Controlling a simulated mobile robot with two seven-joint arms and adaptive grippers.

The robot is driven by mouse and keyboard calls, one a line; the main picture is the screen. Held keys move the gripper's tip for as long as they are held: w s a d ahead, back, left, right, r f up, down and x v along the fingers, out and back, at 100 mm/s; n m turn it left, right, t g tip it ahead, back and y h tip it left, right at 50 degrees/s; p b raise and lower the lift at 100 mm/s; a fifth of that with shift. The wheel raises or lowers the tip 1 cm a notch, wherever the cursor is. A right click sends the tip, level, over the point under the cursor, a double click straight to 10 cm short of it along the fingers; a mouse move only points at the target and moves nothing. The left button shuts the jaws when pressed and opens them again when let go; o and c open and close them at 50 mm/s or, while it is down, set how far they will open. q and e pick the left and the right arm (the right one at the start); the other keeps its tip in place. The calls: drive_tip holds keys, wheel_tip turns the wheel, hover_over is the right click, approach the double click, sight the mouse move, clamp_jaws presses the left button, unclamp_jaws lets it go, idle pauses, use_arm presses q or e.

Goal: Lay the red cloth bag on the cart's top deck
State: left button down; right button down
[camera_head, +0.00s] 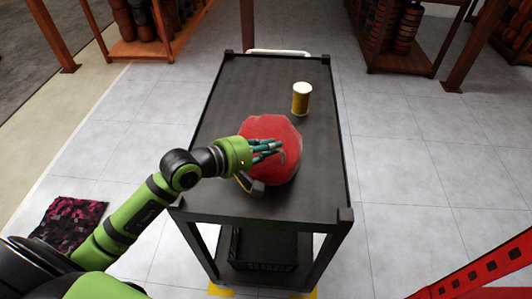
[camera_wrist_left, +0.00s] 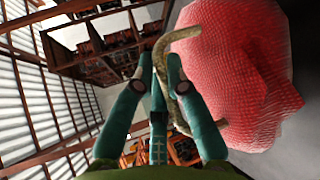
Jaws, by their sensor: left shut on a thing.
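The red cloth bag (camera_head: 270,132) is over the near half of the cart's black top deck (camera_head: 305,195). I cannot tell whether it touches the deck. My left gripper (camera_head: 280,150) reaches in from the left in front of the bag and hides part of it. In the left wrist view, the bag (camera_wrist_left: 240,70) fills the right side, with a tan cord or handle (camera_wrist_left: 162,70) running between the teal fingers. The left gripper (camera_wrist_left: 160,75) is shut on that handle. My right gripper is not in view.
A yellow goblet drum (camera_head: 302,100) with a white top stands on the deck behind the bag. The deck has a low rim and corner posts. A patterned dark red cloth (camera_head: 68,222) lies on the floor at left. Wooden shelves with drums (camera_head: 395,35) stand behind.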

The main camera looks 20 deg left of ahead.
sight(266, 159)
use_arm(q)
drive_tip(key=shift+w+a+f, duration=0.1)
drive_tip(key=shift+a+f, duration=0.3)
wheel_tip(266, 159, down, 2)
drive_tip(key=shift+f+p, duration=0.25)
drive_tip(key=shift+p, duration=0.1)
drive_tip(key=shift+f, duration=0.55)
drive_tip(key=c, duration=1.3)
unclamp_jaws()
drive_tip(key=shift+o, duration=0.2)
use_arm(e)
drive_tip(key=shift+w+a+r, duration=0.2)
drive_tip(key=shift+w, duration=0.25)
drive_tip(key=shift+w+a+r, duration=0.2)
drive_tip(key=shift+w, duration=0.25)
